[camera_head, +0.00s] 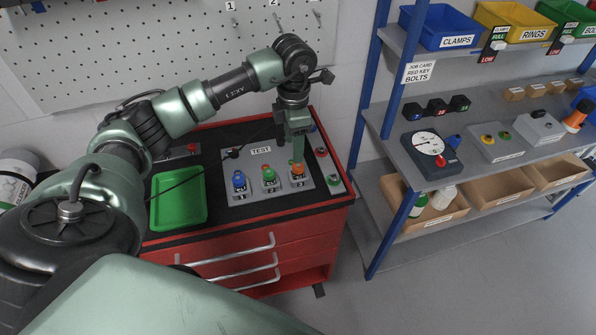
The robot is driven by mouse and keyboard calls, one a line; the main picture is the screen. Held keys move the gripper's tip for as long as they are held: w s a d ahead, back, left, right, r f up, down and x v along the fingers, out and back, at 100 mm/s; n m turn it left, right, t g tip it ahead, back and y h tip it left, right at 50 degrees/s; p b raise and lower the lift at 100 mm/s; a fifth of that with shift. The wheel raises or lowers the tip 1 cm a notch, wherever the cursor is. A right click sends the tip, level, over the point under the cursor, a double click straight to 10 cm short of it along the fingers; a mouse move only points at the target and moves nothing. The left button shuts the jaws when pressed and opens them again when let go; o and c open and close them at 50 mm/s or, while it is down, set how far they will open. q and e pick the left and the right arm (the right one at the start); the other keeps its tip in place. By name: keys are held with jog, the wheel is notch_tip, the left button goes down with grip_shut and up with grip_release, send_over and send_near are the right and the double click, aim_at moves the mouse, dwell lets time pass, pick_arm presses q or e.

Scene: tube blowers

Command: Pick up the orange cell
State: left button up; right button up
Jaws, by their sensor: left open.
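The orange cell (297,169) stands upright at the spot numbered 3 on the grey TEST panel (240,161), on the red cabinet's black top. A blue cell (239,180) stands at spot 1 and a green cell (269,175) at spot 2. My left gripper (297,157) points down right over the orange cell, with its fingers at the cell's upper end. It is open. I cannot tell whether the fingers touch the cell, whose top is partly hidden by them. My right gripper is not in view.
An empty green tray (178,199) lies left of the panel. Red and green buttons (334,180) sit at the cabinet's right edge. A blue-posted shelf (375,120) with a dial gauge (430,146), bins and boxes stands to the right. A pegboard (150,40) is behind.

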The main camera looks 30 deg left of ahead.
aim_at(298, 165)
pick_arm(q)
jog(key=f+p, duration=0.1)
jog(key=f, duration=0.1)
jog(key=f+p, duration=0.1)
jog(key=d+f, duration=0.1)
jog(key=f, duration=0.1)
jog(key=shift+w+f+p, duration=0.1)
jog(key=shift+f+p, duration=0.2)
jog(key=shift+p, duration=0.1)
jog(key=shift+f, duration=0.5)
grip_shut()
